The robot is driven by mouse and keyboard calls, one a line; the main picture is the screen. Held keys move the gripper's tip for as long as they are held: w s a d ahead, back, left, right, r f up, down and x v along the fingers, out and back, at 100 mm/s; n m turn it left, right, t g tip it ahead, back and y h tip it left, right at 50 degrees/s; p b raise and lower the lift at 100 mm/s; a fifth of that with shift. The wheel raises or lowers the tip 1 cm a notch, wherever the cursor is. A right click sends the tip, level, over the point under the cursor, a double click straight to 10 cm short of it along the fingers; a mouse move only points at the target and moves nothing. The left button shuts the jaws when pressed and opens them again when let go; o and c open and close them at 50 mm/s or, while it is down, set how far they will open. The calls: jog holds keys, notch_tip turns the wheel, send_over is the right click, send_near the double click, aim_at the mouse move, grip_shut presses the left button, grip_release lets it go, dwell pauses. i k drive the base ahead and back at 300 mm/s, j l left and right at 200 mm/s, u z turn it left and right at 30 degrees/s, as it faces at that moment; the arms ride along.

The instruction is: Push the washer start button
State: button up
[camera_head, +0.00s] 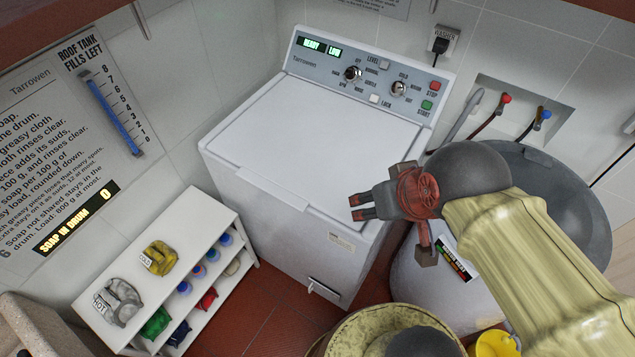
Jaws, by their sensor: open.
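The white washer (310,150) stands at the back middle with its lid down. Its grey control panel (375,75) runs along the back top edge. The green start button (427,105) sits at the panel's right end, just below the red stop button (435,86). My gripper (362,207) is open and looks empty. It shows over the washer's right front edge, below and left of the start button in the picture, and apart from it. My arm comes in from the lower right.
A white shelf (165,265) with several coloured items stands at the left. A yellow bucket (495,344) is at the bottom right. The space above the lid is clear.

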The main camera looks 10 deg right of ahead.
aim_at(426, 105)
jog(key=i+l+z, duration=0.1)
jog(key=l+z, duration=0.15)
jog(key=z, duration=0.15)
jog(key=i+l+z, duration=0.15)
jog(key=z, duration=0.2)
